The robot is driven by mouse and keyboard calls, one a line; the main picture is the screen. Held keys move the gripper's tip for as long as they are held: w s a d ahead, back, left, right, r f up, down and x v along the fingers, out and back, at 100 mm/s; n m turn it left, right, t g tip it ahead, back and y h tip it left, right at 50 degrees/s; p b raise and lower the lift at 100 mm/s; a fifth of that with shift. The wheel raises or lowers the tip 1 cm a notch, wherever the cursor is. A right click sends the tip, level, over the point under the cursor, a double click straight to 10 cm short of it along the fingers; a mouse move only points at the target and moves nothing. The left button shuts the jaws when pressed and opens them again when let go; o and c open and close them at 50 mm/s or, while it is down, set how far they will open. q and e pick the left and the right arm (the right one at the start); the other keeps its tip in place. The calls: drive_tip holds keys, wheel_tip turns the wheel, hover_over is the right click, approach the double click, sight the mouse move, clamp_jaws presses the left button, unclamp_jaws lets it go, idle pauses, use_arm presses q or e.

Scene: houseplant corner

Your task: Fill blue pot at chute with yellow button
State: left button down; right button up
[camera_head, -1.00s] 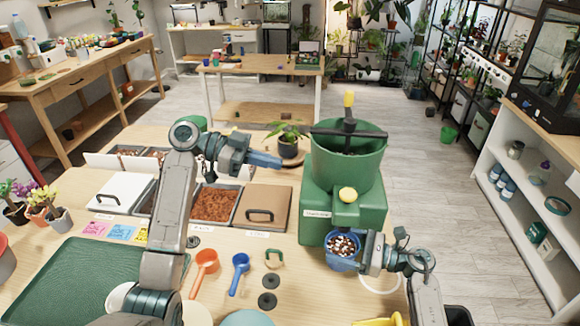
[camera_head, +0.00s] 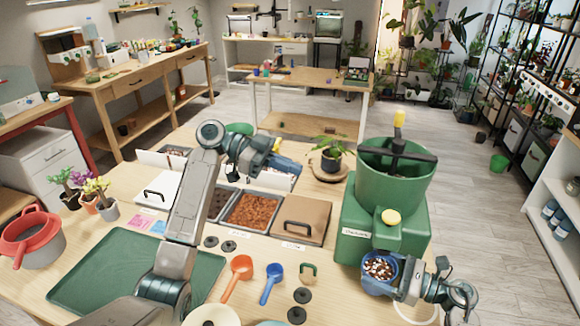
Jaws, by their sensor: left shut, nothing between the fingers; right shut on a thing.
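The green mixer (camera_head: 392,185) stands at the right of the table, with a yellow button (camera_head: 391,217) on its front above the chute area. The blue pot (camera_head: 370,284) is at the foot of the mixer's front, below the button, and holds a brown and white mix. My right gripper (camera_head: 398,283) is shut on the blue pot, from its right side. My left gripper (camera_head: 297,167) is shut and empty, raised above the bins, left of the mixer. Its fingertips point right. Whether the pot rests on the table is hard to tell.
Bins with brown material (camera_head: 255,211) and a brown lid (camera_head: 301,219) lie left of the mixer. An orange scoop (camera_head: 237,274), a blue scoop (camera_head: 271,284) and a green tray (camera_head: 130,268) lie in front. A potted plant (camera_head: 331,154) stands behind.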

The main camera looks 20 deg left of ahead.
drive_tip(key=shift+s+p, duration=0.35)
drive_tip(key=shift+s, duration=0.95)
drive_tip(key=s+p, duration=0.1)
drive_tip(key=s, duration=0.9)
drive_tip(key=shift+s, duration=0.25)
